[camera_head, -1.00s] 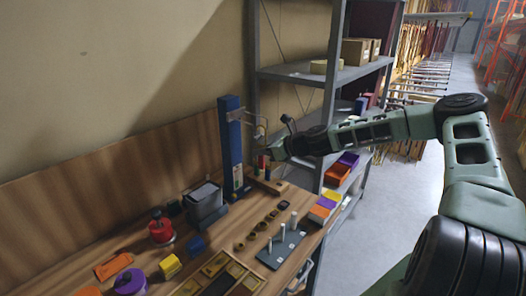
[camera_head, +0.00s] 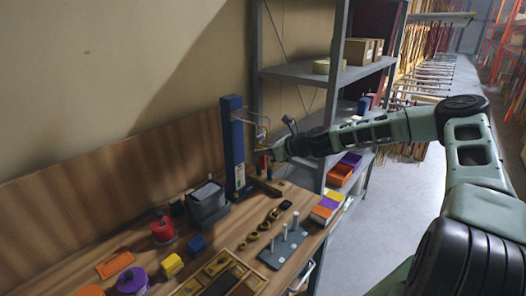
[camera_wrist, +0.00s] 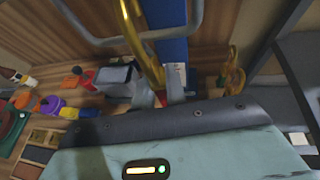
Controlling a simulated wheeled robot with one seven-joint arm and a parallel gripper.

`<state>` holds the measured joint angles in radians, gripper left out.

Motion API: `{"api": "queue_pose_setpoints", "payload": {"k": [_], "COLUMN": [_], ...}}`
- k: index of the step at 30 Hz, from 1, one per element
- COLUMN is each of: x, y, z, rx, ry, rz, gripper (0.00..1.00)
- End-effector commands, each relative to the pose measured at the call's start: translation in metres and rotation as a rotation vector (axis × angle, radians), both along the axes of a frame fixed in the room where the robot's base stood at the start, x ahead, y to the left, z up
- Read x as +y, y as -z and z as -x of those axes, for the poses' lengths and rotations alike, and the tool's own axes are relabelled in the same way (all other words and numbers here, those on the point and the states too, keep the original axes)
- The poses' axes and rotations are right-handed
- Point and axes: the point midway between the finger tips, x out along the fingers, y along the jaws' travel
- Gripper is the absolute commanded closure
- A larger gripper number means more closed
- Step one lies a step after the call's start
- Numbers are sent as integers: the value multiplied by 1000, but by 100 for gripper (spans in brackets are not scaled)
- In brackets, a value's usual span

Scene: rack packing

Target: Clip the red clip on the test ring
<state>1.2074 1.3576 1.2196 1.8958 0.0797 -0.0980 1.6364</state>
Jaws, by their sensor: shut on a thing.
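The blue post (camera_head: 232,150) stands upright at the bench's far end. A grey metal loop (camera_head: 262,130), seemingly the test ring, sticks out from its upper part. My gripper (camera_head: 268,154) is just below the loop, to the right of the post. It appears shut on the red clip (camera_head: 262,162), a small red upright shape at its tip. In the wrist view a red bit (camera_wrist: 160,97) shows just past my gripper's edge, and the grey loop (camera_wrist: 140,38) crosses the top. My fingers and most of the clip are hidden there. I see no clear contact between clip and loop.
The bench holds a grey bin (camera_head: 206,203), a red canister (camera_head: 163,228), a pegged plate (camera_head: 283,248) and several small rings. A grey shelf rack (camera_head: 300,72) stands close behind my arm. In the wrist view, a yellow curved piece (camera_wrist: 134,42) lies near the loop.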

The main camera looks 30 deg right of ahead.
Motion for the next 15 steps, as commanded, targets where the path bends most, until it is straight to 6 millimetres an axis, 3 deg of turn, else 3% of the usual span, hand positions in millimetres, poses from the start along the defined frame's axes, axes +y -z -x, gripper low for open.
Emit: {"api": "queue_pose_setpoints", "payload": {"k": [15], "x": [1], "y": [10], "z": [-1], "rx": [0], "ry": [0], "rz": [0], "gripper": [100]}}
